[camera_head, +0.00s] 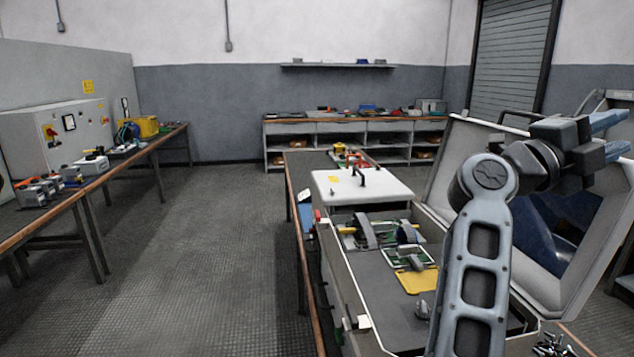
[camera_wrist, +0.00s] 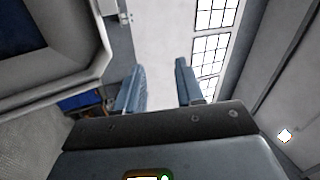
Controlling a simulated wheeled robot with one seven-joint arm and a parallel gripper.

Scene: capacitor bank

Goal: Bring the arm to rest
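My arm is raised at the right of the head view, above an open grey case (camera_head: 378,335). My gripper (camera_head: 615,135) is at the upper right, in front of the case's raised lid (camera_head: 455,150), pointing right. In the wrist view my gripper's two blue fingers (camera_wrist: 161,88) stand apart with nothing between them. Behind them are a pale wall and windows. My gripper appears clear of the case's contents.
The case holds a green board (camera_head: 408,257), a yellow piece (camera_head: 423,280) and dark round parts. A white panel with handles (camera_head: 362,186) is at its far end. A long workbench (camera_head: 95,195) stands left. The floor (camera_head: 200,260) between is clear.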

